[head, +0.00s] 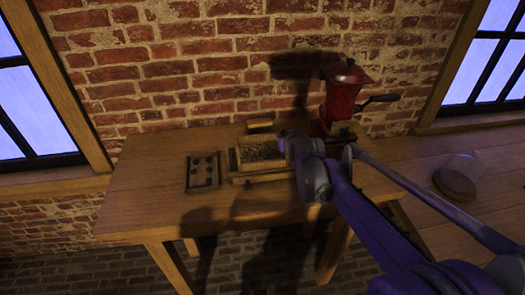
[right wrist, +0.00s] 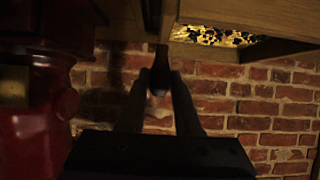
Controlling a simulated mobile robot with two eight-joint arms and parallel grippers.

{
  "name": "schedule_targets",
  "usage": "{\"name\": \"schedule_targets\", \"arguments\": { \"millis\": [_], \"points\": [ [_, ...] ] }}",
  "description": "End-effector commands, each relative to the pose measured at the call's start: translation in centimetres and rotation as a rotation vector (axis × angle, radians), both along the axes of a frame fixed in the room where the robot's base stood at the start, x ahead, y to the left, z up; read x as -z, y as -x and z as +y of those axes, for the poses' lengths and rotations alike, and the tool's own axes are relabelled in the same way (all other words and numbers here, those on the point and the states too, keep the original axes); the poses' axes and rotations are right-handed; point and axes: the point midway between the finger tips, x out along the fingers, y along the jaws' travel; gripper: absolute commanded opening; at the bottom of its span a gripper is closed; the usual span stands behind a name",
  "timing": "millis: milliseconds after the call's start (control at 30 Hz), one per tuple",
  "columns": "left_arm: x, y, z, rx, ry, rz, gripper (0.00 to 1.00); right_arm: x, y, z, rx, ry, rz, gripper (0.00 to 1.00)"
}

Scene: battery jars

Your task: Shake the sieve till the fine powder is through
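The sieve (head: 264,167) is a wooden box frame with dark speckled material in it, at the middle of the table. My right gripper (head: 292,146) is at its right side in the head view and partly hides that edge. In the right wrist view the wooden frame (right wrist: 265,17) shows at the top, with a lit yellow-and-black speckled surface beneath it. There the fingers of my right gripper (right wrist: 160,88) close from both sides on a dark handle (right wrist: 161,68) that reaches up to the frame. I cannot tell fine powder from coarse. My left gripper is out of view.
A red grinder (head: 345,92) with a side crank stands behind and right of the sieve. A dark tray (head: 190,184) with several small round things lies to its left. The table (head: 150,200) is clear at the left and front. A glass-topped round object (head: 457,180) stands at the right.

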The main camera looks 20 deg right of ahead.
Motion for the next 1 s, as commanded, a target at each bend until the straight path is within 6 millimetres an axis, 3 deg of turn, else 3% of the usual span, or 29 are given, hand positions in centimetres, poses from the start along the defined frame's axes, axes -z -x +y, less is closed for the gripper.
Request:
{"name": "schedule_targets", "arguments": {
  "millis": [33,200,267,567,1000],
  "points": [
    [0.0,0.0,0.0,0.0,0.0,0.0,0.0,0.0,0.0,0.0,0.0,0.0,0.0,0.42],
    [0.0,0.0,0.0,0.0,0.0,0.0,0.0,0.0,0.0,0.0,0.0,0.0,0.0,0.72],
    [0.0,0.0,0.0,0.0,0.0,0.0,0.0,0.0,0.0,0.0,0.0,0.0,-0.001,0.8],
    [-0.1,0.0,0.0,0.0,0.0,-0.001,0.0,-0.2,0.1,0.0,0.0,0.0,-0.001,0.8],
    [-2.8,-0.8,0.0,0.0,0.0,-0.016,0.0,-2.8,4.4,1.0,0.0,0.001,-0.003,0.8]
  ]
}}
